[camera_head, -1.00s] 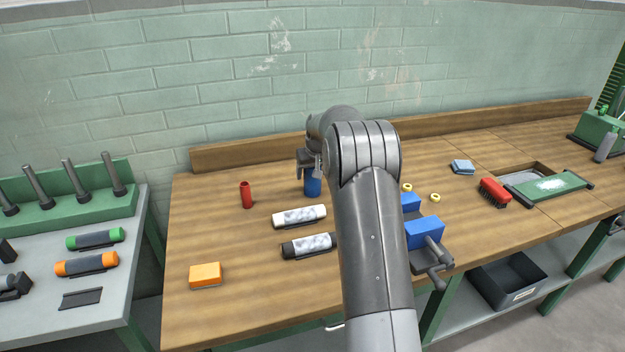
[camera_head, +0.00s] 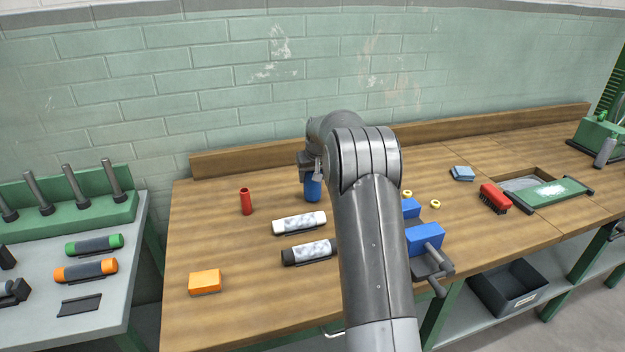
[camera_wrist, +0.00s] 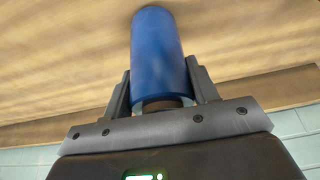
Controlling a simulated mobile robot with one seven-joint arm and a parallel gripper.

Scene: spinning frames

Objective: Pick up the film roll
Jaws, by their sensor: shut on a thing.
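A blue cylinder (camera_head: 313,190) stands near the back of the wooden bench in the head view. It also shows in the wrist view (camera_wrist: 158,55), upright between the fingers. My gripper (camera_head: 313,176) is shut on its upper end, and in the wrist view the fingers (camera_wrist: 158,88) flank it on both sides. I cannot tell whether its base is clear of the bench. Two wrapped rolls lie in front of it: a white-ended one (camera_head: 299,223) and a black-ended one (camera_head: 309,251). Which one is the film roll is not clear from looks alone.
A red tube (camera_head: 246,201) stands left of my gripper. An orange block (camera_head: 205,282) lies at the front left. A blue vise (camera_head: 425,238) and small yellow rings (camera_head: 435,204) are right of my arm. A red brush (camera_head: 495,198) lies farther right. The wall is close behind.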

